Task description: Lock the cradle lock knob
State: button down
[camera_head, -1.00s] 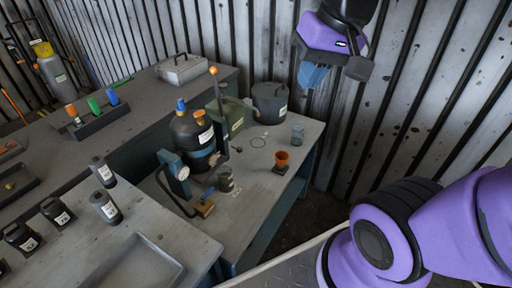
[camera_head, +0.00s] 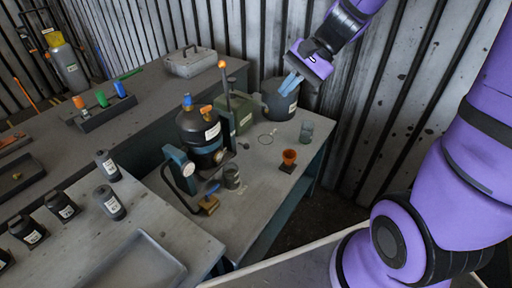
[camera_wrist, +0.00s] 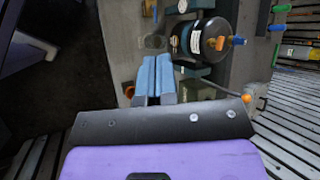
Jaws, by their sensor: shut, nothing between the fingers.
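A black vessel (camera_head: 200,130) with blue and orange fittings sits in a teal cradle on the grey bench; it also shows in the wrist view (camera_wrist: 187,42). A small dark knob (camera_head: 244,146) stands out at the cradle's right side; I cannot tell surely that it is the lock knob. My gripper (camera_head: 291,83) is above the back of the bench, right of the vessel, apart from the cradle. Its blue fingers are together and empty, as the wrist view (camera_wrist: 155,76) also shows.
An upright lever with an orange ball (camera_head: 222,64) rises between vessel and gripper. A dark grey pot (camera_head: 281,103) stands just behind and below my gripper. An orange cup (camera_head: 289,157) and a grey jar (camera_head: 306,131) stand on the bench's right. A ribbed wall is behind.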

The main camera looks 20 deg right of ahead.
jog(key=w+d+f+m+t+y, duration=0.2)
jog(key=w+f+m, duration=0.35)
jog(key=f, duration=0.25)
jog(key=w+d+f+m+t+y, duration=0.2)
jog(key=w+f+m, duration=0.2)
jog(key=w+f, duration=0.3)
jog(key=d+f+m+t+h, duration=0.1)
jog(key=f+m, duration=0.3)
jog(key=f, duration=0.5)
jog(key=w+d+f+m+t+h, duration=0.1)
jog(key=d+f+m+t, duration=0.2)
jog(key=f, duration=0.6)
jog(key=shift+d+f+m+h, duration=0.2)
jog(key=shift+d+m+h, duration=0.2)
jog(key=shift+d+m, duration=0.55)
jog(key=shift+w+a, duration=0.1)
jog(key=shift+a, duration=0.15)
send_near(243, 145)
notch_tip(243, 145, down, 3)
jog(key=w+a, duration=0.2)
jog(key=shift+w+a+f, duration=0.25)
jog(key=shift+a, duration=0.05)
